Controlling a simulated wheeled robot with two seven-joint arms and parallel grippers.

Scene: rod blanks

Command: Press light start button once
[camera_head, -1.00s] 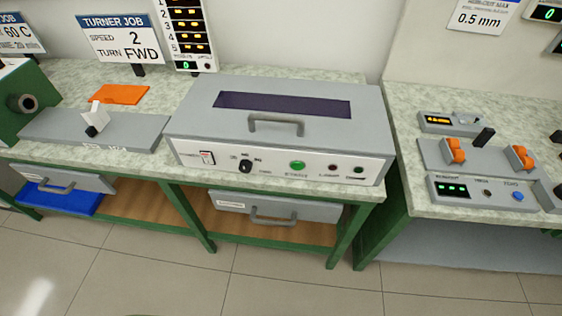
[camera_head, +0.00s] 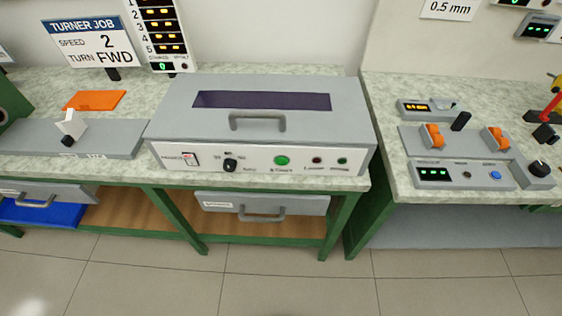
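A grey machine box (camera_head: 345,118) with a closed handled lid stands on the middle bench. Neither of my grippers is in view.
A grey fixture (camera_head: 105,138) and an orange mat (camera_head: 95,100) lie left of the box. A right-hand bench (camera_head: 400,183) holds a device with orange clamps (camera_head: 433,136) and a blue button (camera_head: 495,175). A drawer (camera_head: 300,205) hangs below the box. The floor in front is clear.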

